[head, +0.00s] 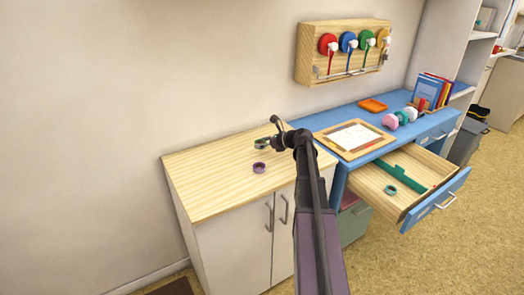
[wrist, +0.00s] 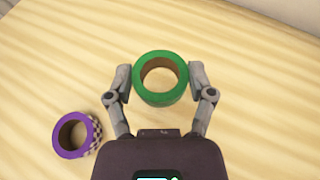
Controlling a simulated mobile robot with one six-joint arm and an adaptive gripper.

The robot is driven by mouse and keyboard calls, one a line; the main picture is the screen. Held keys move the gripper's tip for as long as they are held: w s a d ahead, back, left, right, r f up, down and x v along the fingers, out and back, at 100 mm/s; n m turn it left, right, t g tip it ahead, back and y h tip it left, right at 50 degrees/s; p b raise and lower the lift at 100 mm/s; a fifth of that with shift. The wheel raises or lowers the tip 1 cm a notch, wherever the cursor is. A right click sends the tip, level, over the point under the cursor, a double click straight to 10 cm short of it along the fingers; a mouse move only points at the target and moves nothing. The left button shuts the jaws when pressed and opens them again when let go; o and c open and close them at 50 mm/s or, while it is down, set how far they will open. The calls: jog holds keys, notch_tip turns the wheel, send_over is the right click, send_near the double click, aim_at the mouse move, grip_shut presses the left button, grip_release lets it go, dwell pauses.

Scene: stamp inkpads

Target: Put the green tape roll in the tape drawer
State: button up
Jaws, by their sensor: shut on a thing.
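The green tape roll (wrist: 161,98) is between the two fingers of my gripper (wrist: 160,82) in the wrist view, over the light wooden cabinet top. My gripper is shut on it. In the head view the green tape roll (head: 261,144) shows small beside my gripper (head: 268,141), partly covered by it. I cannot tell whether the roll still touches the cabinet top. The tape drawer (head: 409,213) is pulled open on the right, under the blue desk.
A purple tape roll (wrist: 76,136) lies on the cabinet top (head: 205,182), close to my gripper. The blue desk (head: 335,118) holds a wooden board with paper (head: 355,135), an orange tray (head: 373,105) and several small objects. A wall rack (head: 308,60) hangs above.

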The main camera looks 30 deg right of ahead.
aim_at(262, 154)
jog(key=shift+f, duration=0.15)
jog(key=shift+f+b, duration=1.65)
jog(key=shift+b, duration=0.1)
jog(key=shift+f, duration=0.1)
jog(key=o, duration=0.8)
jog(key=shift+s+d+r, duration=0.1)
jog(key=shift+r, duration=0.15)
jog(key=p+v, duration=0.4)
jog(key=v, duration=0.7)
jog(key=shift+s+d+r+p, duration=0.15)
jog(key=shift+s+p, duration=0.15)
jog(key=shift+p, duration=0.05)
